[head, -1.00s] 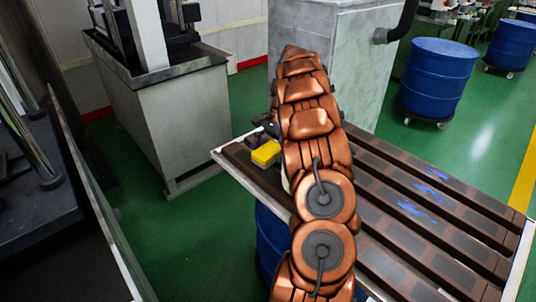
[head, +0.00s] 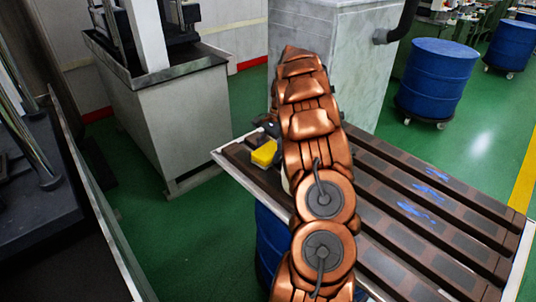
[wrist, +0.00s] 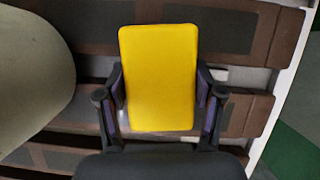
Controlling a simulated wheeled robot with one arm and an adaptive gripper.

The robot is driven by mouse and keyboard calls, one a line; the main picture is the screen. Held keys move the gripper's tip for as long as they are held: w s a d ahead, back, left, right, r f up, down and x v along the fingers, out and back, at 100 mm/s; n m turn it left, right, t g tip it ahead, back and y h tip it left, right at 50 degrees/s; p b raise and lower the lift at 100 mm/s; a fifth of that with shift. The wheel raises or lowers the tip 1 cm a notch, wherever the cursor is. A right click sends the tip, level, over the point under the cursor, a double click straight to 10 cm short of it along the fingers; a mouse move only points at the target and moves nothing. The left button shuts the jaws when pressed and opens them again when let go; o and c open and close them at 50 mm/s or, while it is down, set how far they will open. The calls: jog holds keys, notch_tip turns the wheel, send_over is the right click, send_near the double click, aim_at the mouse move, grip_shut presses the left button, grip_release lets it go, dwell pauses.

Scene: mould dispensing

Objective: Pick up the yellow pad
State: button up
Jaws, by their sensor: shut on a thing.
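The yellow pad (head: 264,153) is at the left end of the slatted table (head: 232,160) in the head view, beside my copper-coloured arm. In the wrist view the yellow pad (wrist: 159,77) is a rounded rectangle between the two dark fingers of my gripper (wrist: 160,103). The fingers touch its left and right sides, so my gripper is shut on it. Brown slats show behind the pad. I cannot tell whether it still touches them. In the head view my gripper (head: 266,128) is partly hidden by my arm.
A blue drum (head: 438,80) on wheels stands beyond the table at right. A grey cabinet (head: 345,55) stands behind my arm. A metal-topped machine stand (head: 165,125) is at left. Blue marks (head: 420,213) lie on the right slats. Green floor is open between them.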

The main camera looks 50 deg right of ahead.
aim_at(268, 150)
jog(key=shift+r, duration=0.15)
notch_tip(268, 150, up, 10)
jog(key=shift+r, duration=0.15)
dwell(0.6)
